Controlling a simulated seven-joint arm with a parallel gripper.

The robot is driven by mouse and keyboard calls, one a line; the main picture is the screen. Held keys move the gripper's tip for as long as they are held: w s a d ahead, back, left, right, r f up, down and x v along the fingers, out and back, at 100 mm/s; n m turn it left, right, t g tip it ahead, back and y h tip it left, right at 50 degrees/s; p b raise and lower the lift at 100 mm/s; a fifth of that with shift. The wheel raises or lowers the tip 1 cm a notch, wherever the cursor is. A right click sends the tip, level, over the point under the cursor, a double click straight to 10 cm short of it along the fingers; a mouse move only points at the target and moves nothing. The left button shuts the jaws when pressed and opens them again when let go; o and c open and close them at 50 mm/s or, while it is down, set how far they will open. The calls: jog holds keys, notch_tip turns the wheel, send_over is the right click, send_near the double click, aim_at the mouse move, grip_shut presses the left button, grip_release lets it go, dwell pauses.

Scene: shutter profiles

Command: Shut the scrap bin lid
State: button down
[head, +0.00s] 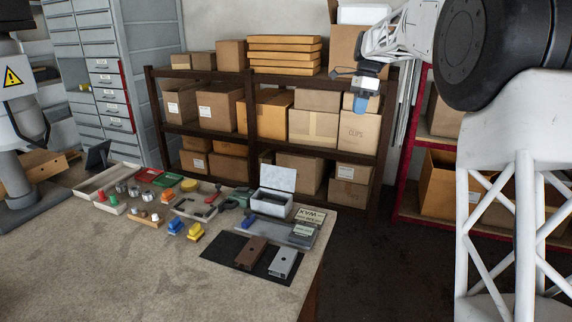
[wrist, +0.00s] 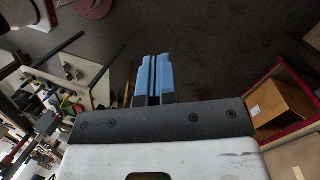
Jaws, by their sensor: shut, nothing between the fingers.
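A small pale grey bin (head: 271,207) with a dark inside stands near the back right edge of the workbench in the head view. Its light lid (head: 278,179) is raised and stands open at the back of the bin. My gripper (head: 360,105) is high in the air to the right of the bin, beyond the bench edge and well apart from it. Its blue fingers (wrist: 156,75) are together and empty in the wrist view. In the wrist view I cannot make out the bin clearly among the small things on the bench.
The workbench (head: 130,262) has a clear front left. A dark mat (head: 226,251) with a brown and a grey profile lies in front of the bin. Several small parts and a tray (head: 88,189) are to the left. Shelves (head: 255,140) of boxes stand behind.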

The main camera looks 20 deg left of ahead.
aim_at(279, 177)
jog(key=w+a+f+m+g, duration=0.1)
jog(key=w+a+f+m, duration=0.1)
jog(key=w+a+f, duration=0.2)
jog(key=w+a+f+m+g, duration=0.1)
jog(key=w+a+f, duration=0.3)
jog(key=a+f, duration=0.4)
jog(key=w+a+f+m, duration=0.3)
jog(key=a+f, duration=0.3)
jog(key=a, duration=0.8)
jog(key=shift+w+f+g+h, duration=0.15)
jog(key=shift+w+g+h, duration=0.25)
jog(key=shift+w, duration=0.45)
jog(key=shift+s+f, duration=0.1)
jog(key=shift+f, duration=0.05)
jog(key=s+f, duration=0.7)
jog(key=s, duration=0.1)
jog(key=shift+f, duration=0.4)
jog(key=shift+s+a, duration=0.1)
